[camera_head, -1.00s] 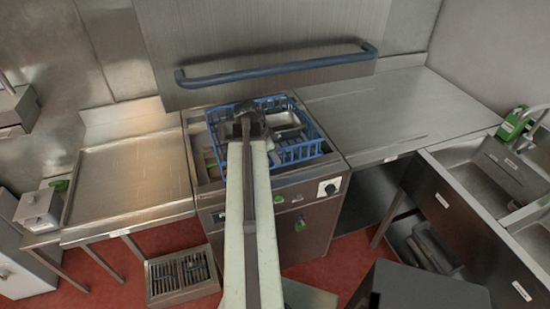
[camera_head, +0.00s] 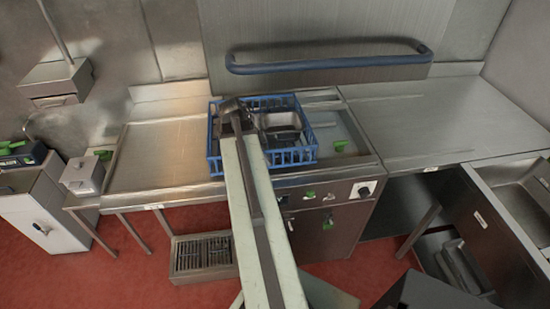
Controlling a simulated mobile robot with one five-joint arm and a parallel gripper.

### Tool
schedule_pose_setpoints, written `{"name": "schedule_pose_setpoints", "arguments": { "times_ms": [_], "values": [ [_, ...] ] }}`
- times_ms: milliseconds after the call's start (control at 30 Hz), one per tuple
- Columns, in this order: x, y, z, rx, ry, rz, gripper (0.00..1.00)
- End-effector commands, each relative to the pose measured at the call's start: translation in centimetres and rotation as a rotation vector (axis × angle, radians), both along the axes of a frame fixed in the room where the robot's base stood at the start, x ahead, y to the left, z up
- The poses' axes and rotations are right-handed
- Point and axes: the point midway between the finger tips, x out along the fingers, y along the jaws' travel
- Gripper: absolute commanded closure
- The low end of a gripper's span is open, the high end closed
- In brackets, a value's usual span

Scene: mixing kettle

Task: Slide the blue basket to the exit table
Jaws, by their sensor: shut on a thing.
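The blue basket (camera_head: 292,157) sits across the seam between the dishwasher's top opening and the left steel table (camera_head: 165,150). It holds a steel pan (camera_head: 280,122). My gripper (camera_head: 235,108) is at the basket's left part, reached over by my long pale arm. It is shut on the basket, but the arm hides the fingertips and the exact grip point. A second steel table (camera_head: 440,120) lies right of the dishwasher. The pictures do not label which is the exit table.
The dishwasher hood with its blue handle bar (camera_head: 330,62) is raised above the basket. Most of the left table is clear. A sink (camera_head: 515,190) is at the right, and a floor grate (camera_head: 203,257) lies below.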

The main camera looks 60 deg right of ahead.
Motion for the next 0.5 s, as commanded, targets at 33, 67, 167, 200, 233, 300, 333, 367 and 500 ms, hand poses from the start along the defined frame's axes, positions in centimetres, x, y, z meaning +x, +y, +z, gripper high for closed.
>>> {"name": "schedule_pose_setpoints", "arguments": {
  "times_ms": [33, 67, 167, 200, 233, 300, 333, 367, 500],
  "values": [
    [0.2, 0.1, 0.1, -0.004, 0.0, 0.0, 1.0],
    [0.3, 0.1, 0.1, -0.003, 0.0, 0.001, 1.0],
    [0.4, 0.2, 0.1, -0.003, 0.0, 0.001, 1.0],
    [0.5, 0.3, 0.1, -0.003, 0.0, 0.001, 1.0],
    [0.7, 0.5, 0.1, -0.003, 0.0, 0.002, 1.0],
    [1.3, 0.9, 0.1, -0.002, 0.0, 0.003, 1.0],
    [1.6, 1.2, 0.1, -0.003, -0.001, 0.003, 1.0],
    [2.0, 1.4, 0.1, -0.003, -0.001, 0.003, 1.0],
    [3.4, 2.6, 0.1, -0.004, -0.001, 0.004, 1.0]
  ]
}}
